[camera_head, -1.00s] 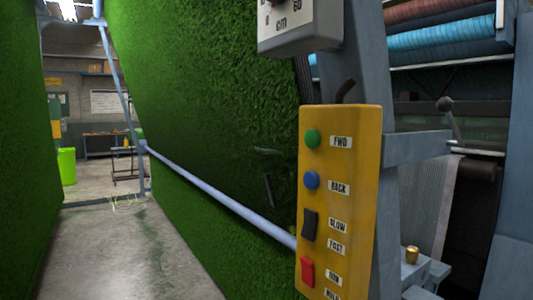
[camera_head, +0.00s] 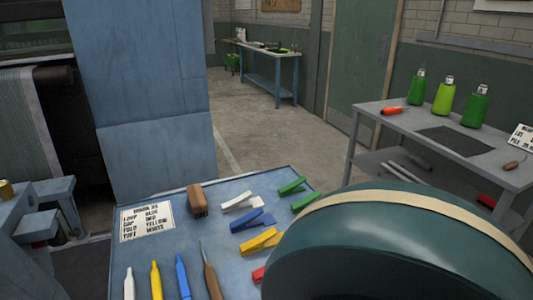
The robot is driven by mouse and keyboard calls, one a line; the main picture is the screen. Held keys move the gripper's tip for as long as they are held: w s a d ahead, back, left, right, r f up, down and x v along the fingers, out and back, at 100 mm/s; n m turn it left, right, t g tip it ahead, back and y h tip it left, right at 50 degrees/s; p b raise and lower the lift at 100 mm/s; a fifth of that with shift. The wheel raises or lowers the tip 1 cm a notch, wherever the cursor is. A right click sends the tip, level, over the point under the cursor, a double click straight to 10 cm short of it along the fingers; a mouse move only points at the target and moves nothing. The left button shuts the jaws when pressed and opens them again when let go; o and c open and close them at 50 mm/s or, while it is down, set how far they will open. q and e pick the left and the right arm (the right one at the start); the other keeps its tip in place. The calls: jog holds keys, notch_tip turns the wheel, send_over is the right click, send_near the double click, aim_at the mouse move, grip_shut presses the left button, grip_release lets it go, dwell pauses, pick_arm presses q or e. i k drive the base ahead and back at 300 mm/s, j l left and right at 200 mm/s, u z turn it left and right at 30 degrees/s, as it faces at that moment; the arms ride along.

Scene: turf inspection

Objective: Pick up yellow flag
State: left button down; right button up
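A yellow clip-like piece (camera_head: 259,241), which looks like the yellow flag, lies on the blue-grey table (camera_head: 185,190) in the lower middle. A blue clip (camera_head: 252,221) lies just behind it, and a red one (camera_head: 258,274) shows partly in front. A white clip (camera_head: 240,201) and two green clips (camera_head: 292,186) lie farther back. A slim yellow stick or marker (camera_head: 156,280) stands out at the front left. Neither of my grippers is in view.
A large dark green rounded form (camera_head: 400,240) with a cream band hides the table's right part. A label card (camera_head: 147,222), brown block (camera_head: 197,200) and wooden-handled tool (camera_head: 211,275) are on the table. A grey table (camera_head: 450,135) with green bottles stands right. Open floor (camera_head: 270,135) lies behind.

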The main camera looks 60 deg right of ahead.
aim_at(264, 241)
jog(key=z, duration=1.85)
jog(key=l+u, duration=0.6)
jog(key=u, duration=0.2)
jog(key=k+l+u, duration=0.1)
jog(key=l, duration=0.25)
jog(key=k+l+u, duration=0.15)
jog(key=l, duration=0.2)
jog(key=l+u, duration=0.1)
jog(key=l, duration=0.25)
jog(key=k, duration=0.05)
